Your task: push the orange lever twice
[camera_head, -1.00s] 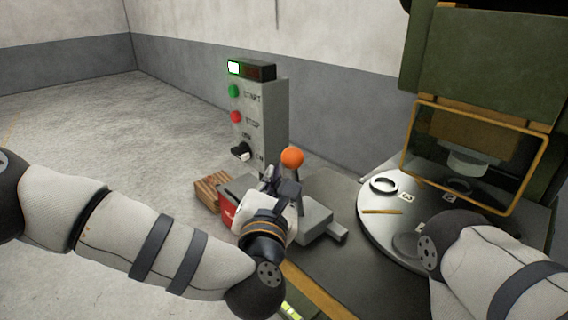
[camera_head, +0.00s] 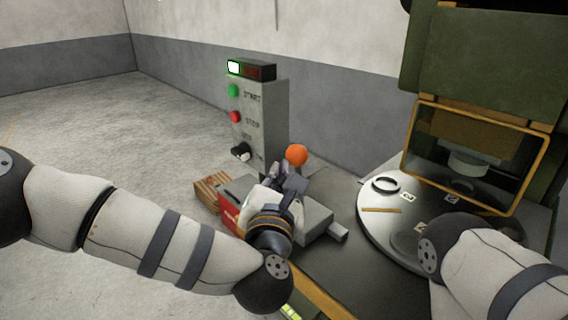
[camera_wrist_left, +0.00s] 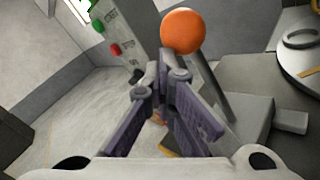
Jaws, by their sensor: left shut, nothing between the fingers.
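The orange lever knob (camera_head: 297,155) stands up on its dark rod, above a grey base block (camera_head: 317,222). In the left wrist view the orange knob (camera_wrist_left: 181,32) sits just beyond and slightly right of my fingertips, with its rod (camera_wrist_left: 208,88) slanting down to the right. My left gripper (camera_head: 288,180) is shut and empty, close below the knob in the head view; it also shows in the left wrist view (camera_wrist_left: 162,72). I cannot tell whether the fingers touch the rod. My right arm comes in from the right, but its gripper cannot be made out.
A grey control box (camera_head: 262,125) with a green and a red button and a lit green display stands behind. A wooden block (camera_head: 211,193) and a red box (camera_head: 229,212) lie left of my gripper. A round turntable (camera_head: 377,212) and a yellow-framed guard (camera_head: 407,135) are at right.

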